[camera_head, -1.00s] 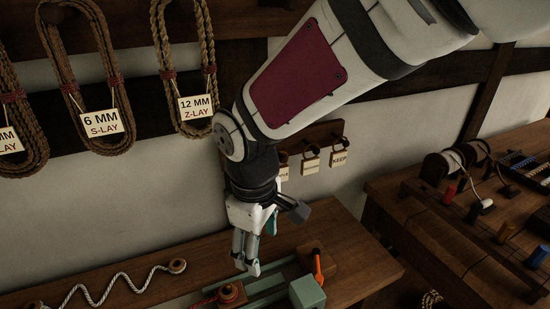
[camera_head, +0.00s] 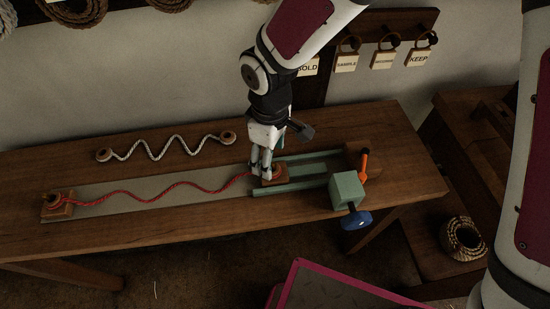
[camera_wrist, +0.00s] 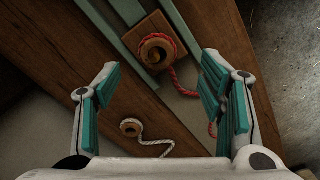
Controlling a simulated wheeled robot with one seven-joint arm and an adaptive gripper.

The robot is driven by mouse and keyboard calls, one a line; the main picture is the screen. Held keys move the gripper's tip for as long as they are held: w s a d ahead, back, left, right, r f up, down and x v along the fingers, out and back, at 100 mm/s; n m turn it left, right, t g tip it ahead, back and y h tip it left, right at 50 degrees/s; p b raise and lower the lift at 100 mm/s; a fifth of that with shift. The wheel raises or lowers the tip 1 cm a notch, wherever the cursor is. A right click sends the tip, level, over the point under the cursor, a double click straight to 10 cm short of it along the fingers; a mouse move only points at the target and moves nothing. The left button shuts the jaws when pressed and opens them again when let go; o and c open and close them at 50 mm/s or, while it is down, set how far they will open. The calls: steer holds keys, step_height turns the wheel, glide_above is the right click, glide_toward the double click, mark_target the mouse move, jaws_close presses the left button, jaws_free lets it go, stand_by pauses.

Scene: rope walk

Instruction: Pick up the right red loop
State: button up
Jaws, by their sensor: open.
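The red rope (camera_head: 150,194) lies wavy along a grey strip on the bench. Its right loop (camera_wrist: 158,52) sits around a round wooden peg on a wooden block between green rails. In the head view the right block (camera_head: 274,175) is partly hidden by my gripper (camera_head: 262,172). The left end of the red rope is at another wooden block (camera_head: 57,206). My gripper (camera_wrist: 158,76) is open and empty, pointing down over the right loop. In the wrist view the loop appears between the fingers and beyond their tips; I cannot tell the exact gap.
A white rope (camera_head: 165,149) with wooden ends lies behind the strip. A green block (camera_head: 346,190) and an orange lever (camera_head: 364,164) stand to the right of my gripper. Tagged hooks (camera_head: 383,54) hang on the wall behind. The bench front is clear.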

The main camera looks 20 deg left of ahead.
mark_target(274, 165)
steer(key=shift+w+d+f, duration=0.1)
steer(key=shift+d+f, duration=0.05)
steer(key=shift+f, duration=1.15)
steer(key=shift+w+d+f, duration=0.1)
steer(key=shift+d+f, duration=0.05)
steer(key=shift+f, duration=1.15)
steer(key=c, duration=0.9)
